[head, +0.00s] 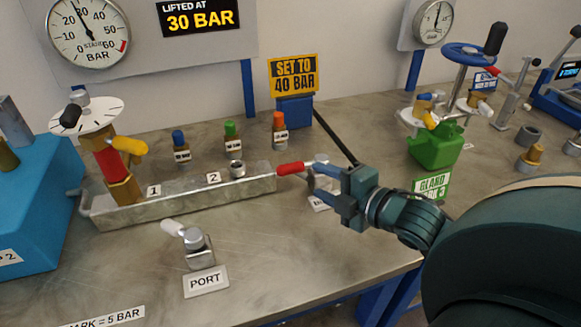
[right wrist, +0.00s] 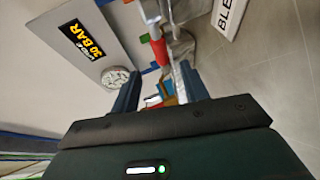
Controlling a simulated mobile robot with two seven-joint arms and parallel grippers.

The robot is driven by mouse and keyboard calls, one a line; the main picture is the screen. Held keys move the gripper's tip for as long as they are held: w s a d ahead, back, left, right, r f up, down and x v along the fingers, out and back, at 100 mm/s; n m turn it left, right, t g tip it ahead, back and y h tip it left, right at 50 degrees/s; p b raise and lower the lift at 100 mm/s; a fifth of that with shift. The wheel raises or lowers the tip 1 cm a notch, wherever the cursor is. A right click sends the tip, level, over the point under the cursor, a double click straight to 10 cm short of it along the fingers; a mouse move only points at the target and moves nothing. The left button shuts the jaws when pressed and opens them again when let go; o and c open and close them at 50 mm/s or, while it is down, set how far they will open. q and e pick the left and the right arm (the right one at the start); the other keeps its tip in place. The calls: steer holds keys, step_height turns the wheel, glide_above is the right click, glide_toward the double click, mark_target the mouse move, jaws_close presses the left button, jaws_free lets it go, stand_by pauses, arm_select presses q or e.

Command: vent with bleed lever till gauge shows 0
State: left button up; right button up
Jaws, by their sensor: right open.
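The bleed lever has a red handle (head: 290,168) that points left over the right end of the metal trough. The handle also shows in the right wrist view (right wrist: 160,51), just beyond the fingertips. Its label (right wrist: 229,14) reads "BLE" there, cut off by the frame. My right gripper (head: 322,183) is open beside the lever's metal body, with its fingers pointing left; I cannot tell whether they touch it. The stage gauge (head: 88,32) on the back panel has its needle pointing up and slightly left, near 30 bar. My left gripper is not in view.
A metal trough (head: 190,207) runs left of the gripper, with a red and brass valve (head: 110,160) at its left end. Small coloured-top bottles (head: 231,142) stand behind it. A port fitting (head: 198,247) is in front.

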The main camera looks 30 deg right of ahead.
mark_target(296, 170)
steer(key=x, duration=0.9)
steer(key=shift+w+f, duration=0.1)
steer(key=shift+w, duration=0.3)
steer(key=shift+c, duration=0.2)
jaws_close()
